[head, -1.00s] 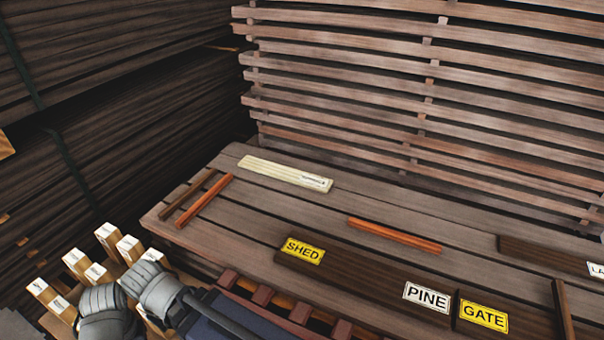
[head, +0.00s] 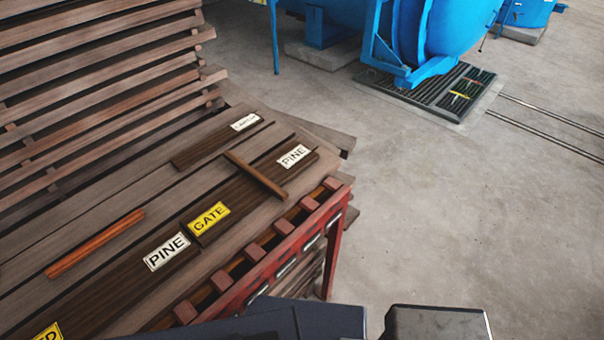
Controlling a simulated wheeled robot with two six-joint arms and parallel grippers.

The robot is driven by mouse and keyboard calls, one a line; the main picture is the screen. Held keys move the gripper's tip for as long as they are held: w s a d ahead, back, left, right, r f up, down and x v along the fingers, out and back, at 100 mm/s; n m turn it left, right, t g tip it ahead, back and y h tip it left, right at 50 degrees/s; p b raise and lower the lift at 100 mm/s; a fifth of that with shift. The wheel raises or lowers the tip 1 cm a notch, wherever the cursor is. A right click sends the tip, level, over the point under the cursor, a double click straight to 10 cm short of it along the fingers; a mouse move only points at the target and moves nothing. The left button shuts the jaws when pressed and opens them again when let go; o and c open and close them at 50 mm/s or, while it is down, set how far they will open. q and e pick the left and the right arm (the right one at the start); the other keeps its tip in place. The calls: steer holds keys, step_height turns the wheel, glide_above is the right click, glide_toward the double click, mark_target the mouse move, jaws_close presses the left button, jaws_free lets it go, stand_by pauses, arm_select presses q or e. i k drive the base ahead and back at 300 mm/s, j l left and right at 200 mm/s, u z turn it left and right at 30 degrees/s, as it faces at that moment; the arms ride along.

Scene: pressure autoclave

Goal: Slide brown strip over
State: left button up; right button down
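A brown strip (head: 256,175) lies slantwise across the dark boards on top of the timber stack (head: 60,222). Neither of my grippers shows; only dark parts that look like mine are at the bottom edge.
A red rack (head: 275,255) runs along that edge. The concrete floor at right is clear.

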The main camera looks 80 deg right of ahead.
mark_target(258, 176)
steer(key=z, duration=2.5)
